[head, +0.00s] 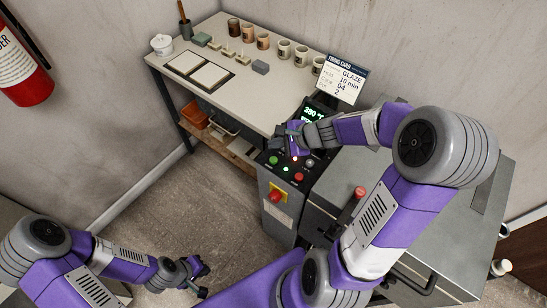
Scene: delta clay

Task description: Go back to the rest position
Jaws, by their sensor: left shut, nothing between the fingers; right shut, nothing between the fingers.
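My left gripper (203,277) is low at the bottom left, shut and empty, over the bare floor and apart from everything. My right gripper (284,134) is shut and empty. It is above the upper part of the control panel (272,180), close to the green-lit display (313,113). I cannot tell whether its fingertips touch the panel. The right arm reaches in from the right across the grey kiln-like cabinet (440,222). The panel shows green and red buttons and a red knob on a yellow plate (276,195).
A worktable (235,99) with several cups, tiles and small blocks stands at the back. A firing card (342,82) stands behind the display. An orange bin (194,114) is on the shelf below. A fire extinguisher (22,70) hangs at the left. The floor between is clear.

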